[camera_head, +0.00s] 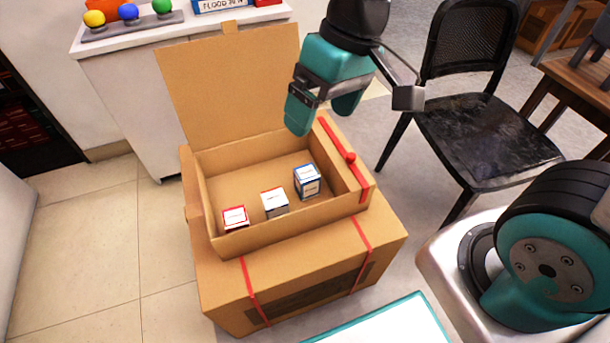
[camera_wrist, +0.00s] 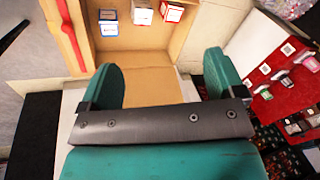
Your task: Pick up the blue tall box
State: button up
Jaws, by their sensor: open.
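The blue tall box (camera_head: 307,182), white with blue edges, stands in the right part of an open cardboard carton (camera_head: 228,243). It also shows at the top left of the wrist view (camera_wrist: 108,24). A white box (camera_head: 274,203) and a red-edged box (camera_head: 236,218) stand to its left in the head view. My gripper (camera_head: 322,112) is open and empty, above the carton's back right corner. In the wrist view its two teal fingers (camera_wrist: 162,75) are spread apart, with the boxes beyond them and none between them.
The carton's tall flap (camera_head: 232,85) stands up at the back. Red tape (camera_head: 345,155) runs along its right side. A black chair (camera_head: 490,135) stands to the right. A white cabinet (camera_head: 130,110) behind bears coloured balls (camera_head: 128,12). Floor at the left is clear.

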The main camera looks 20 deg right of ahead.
jog(key=w+d+f+m+h, duration=0.1)
jog(key=w+f+m, duration=0.1)
jog(key=w+f, duration=0.55)
jog(key=m+h, duration=0.2)
send_over(307, 172)
notch_tip(307, 172, down, 10)
notch_tip(307, 172, down, 12)
jog(key=b, duration=0.3)
jog(key=shift+s+f, duration=0.15)
jog(key=shift+f, duration=0.1)
notch_tip(307, 172, down, 6)
jog(key=shift+r+b, duration=0.1)
jog(key=shift+b, duration=1.05)
jog(key=c, duration=1)
jog(key=shift+r, duration=0.15)
jog(key=shift+c, duration=0.2)
